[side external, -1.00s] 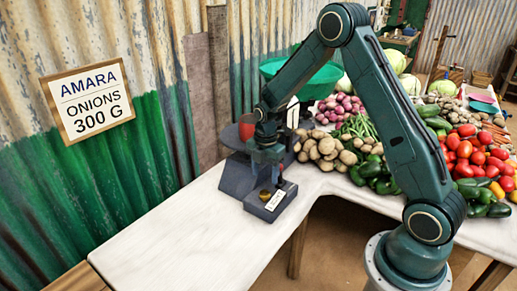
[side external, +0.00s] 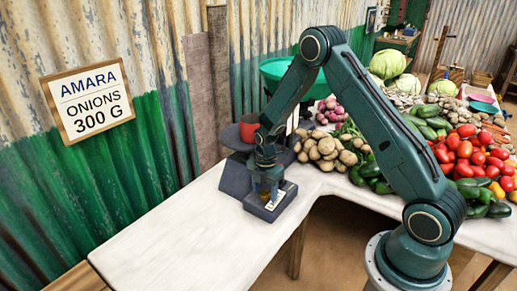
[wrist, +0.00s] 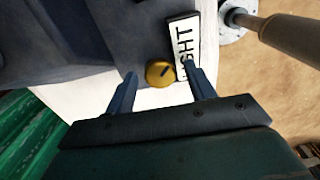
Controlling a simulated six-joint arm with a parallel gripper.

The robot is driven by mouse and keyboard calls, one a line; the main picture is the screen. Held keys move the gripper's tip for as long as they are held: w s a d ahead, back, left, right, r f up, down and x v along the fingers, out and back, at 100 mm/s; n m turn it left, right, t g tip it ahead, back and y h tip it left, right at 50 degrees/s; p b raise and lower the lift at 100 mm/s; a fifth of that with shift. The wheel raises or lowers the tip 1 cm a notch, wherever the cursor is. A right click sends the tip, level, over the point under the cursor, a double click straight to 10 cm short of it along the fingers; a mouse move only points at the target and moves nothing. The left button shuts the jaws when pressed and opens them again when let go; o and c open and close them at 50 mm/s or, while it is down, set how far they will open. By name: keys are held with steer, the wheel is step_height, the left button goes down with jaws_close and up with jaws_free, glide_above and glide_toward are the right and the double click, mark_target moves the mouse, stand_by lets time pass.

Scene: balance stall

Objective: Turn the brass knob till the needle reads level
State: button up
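The brass knob (wrist: 160,73) shows in the wrist view as a round gold cap with a dark slot across it. It sits on the grey-blue scale (wrist: 95,35), beside a white label (wrist: 182,50) that partly reads "GHT". My gripper (wrist: 162,82) is open, with one finger on each side of the knob; I cannot tell whether either touches it. In the side external view my gripper (side external: 266,197) points down over the front block of the scale (side external: 234,180) and hides the knob. The needle cannot be made out in either view.
A red object (side external: 249,128) sits on the scale's left side, and a green bowl (side external: 290,72) stands behind. Potatoes (side external: 325,150) and other vegetables lie close on the right. The white table (side external: 165,235) is clear in front. A sign (side external: 88,99) hangs on the wall.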

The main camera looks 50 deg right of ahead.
steer(key=c, duration=0.9)
steer(key=shift+o, duration=0.2)
steer(key=shift+m, duration=0.4)
steer(key=m, duration=0.3)
steer(key=shift+m, duration=2.4)
steer(key=o, duration=1)
